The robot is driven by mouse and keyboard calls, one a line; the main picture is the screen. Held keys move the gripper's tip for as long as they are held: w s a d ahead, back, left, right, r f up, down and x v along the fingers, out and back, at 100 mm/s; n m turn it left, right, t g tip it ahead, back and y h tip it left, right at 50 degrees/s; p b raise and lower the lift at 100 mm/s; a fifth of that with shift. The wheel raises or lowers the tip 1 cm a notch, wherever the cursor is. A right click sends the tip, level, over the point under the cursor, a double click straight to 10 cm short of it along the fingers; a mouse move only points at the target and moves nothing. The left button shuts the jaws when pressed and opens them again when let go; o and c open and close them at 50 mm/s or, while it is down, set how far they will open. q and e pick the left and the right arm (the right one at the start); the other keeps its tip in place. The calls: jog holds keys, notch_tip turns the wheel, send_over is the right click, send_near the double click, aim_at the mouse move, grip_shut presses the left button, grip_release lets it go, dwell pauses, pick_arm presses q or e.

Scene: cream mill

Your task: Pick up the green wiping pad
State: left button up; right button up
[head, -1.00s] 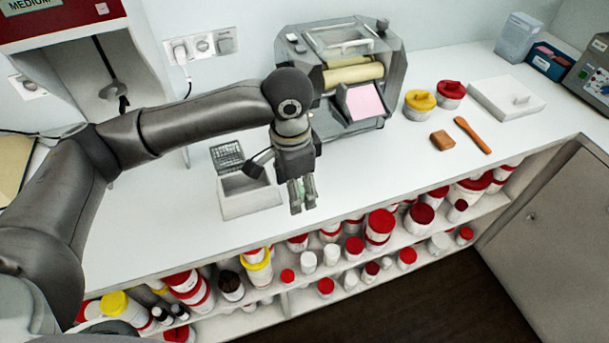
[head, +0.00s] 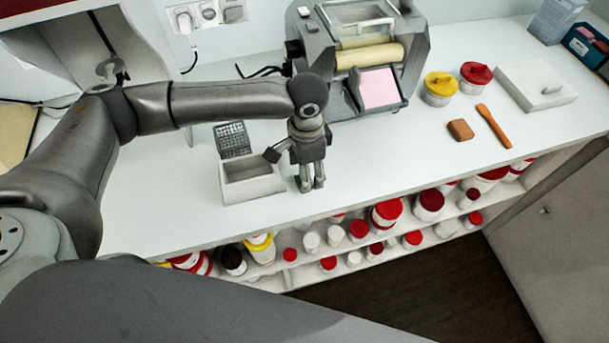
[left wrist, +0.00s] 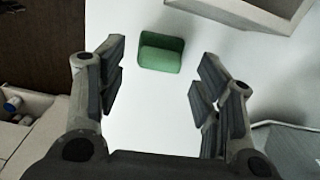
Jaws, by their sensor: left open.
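The green wiping pad (left wrist: 160,52) lies on the white counter (left wrist: 150,120) in the left wrist view, with rounded corners. It sits just beyond the fingertips, roughly between their lines, not touched by them. My left gripper (left wrist: 158,62) is open and empty, its fingers spread wider than the pad. My right gripper is in neither view.
The open white box (head: 253,188) with a grid-like lid stands close left of the gripper. A roller mill (head: 372,55) stands behind it. Shelves of lidded jars (head: 387,213) run below the counter's front edge.

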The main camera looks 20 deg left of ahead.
pick_arm(q)
jog(key=shift+s+f, duration=0.1)
jog(key=shift+f, duration=0.95)
jog(key=shift+c, duration=2.4)
jog(key=c, duration=0.4)
jog(key=shift+c, duration=0.2)
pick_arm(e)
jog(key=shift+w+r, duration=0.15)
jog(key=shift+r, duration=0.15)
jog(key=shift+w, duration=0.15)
